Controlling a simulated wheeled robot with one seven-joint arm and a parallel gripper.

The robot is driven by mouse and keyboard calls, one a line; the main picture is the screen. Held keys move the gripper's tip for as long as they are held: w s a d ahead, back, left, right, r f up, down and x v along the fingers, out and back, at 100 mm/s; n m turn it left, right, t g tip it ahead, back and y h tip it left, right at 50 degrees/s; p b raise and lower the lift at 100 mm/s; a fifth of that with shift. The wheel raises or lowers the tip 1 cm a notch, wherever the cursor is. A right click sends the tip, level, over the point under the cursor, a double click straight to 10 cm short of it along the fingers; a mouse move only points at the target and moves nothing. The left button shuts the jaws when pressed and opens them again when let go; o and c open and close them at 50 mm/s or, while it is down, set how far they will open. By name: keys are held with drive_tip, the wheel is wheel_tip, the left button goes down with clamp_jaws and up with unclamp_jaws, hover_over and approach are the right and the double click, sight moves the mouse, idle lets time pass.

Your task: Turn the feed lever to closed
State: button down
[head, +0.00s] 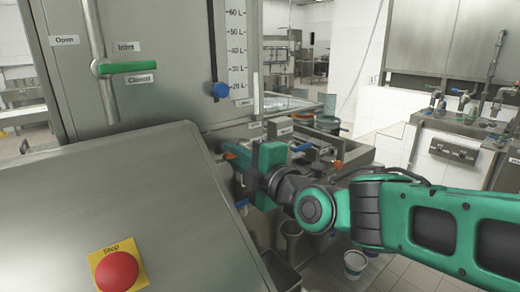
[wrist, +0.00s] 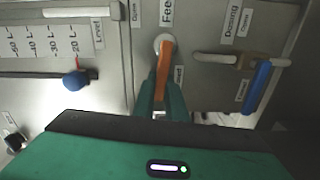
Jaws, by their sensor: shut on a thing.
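The feed lever (wrist: 166,58) is an orange handle on a round pale pivot, below the "Feed" label (wrist: 167,12) in the wrist view. It points down in that picture, toward my gripper. My gripper (wrist: 161,90) has its two green fingers on either side of the orange handle, shut on it. The small position labels beside the lever are partly hidden or too blurred to read surely. In the head view my gripper (head: 258,168) is at the steel machine front, right of the sloping cover, and hides most of the lever.
A blue-handled dosing lever (wrist: 257,86) is close on the right in the wrist view; a blue knob (wrist: 76,80) by the level scale is on the left. In the head view, a green lever (head: 125,67) and red stop button (head: 117,270) are at left. A bucket (head: 355,263) stands on the floor.

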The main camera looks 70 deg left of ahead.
drive_tip(key=shift+f+n, duration=0.35)
drive_tip(key=shift+n, duration=0.35)
drive_tip(key=shift+f, duration=0.15)
drive_tip(key=c, duration=1.8)
unclamp_jaws()
drive_tip(key=shift+s+d, duration=0.1)
drive_tip(key=shift+d, duration=0.1)
drive_tip(key=v, duration=1)
drive_tip(key=shift+d, duration=0.35)
drive_tip(key=shift+w, duration=0.2)
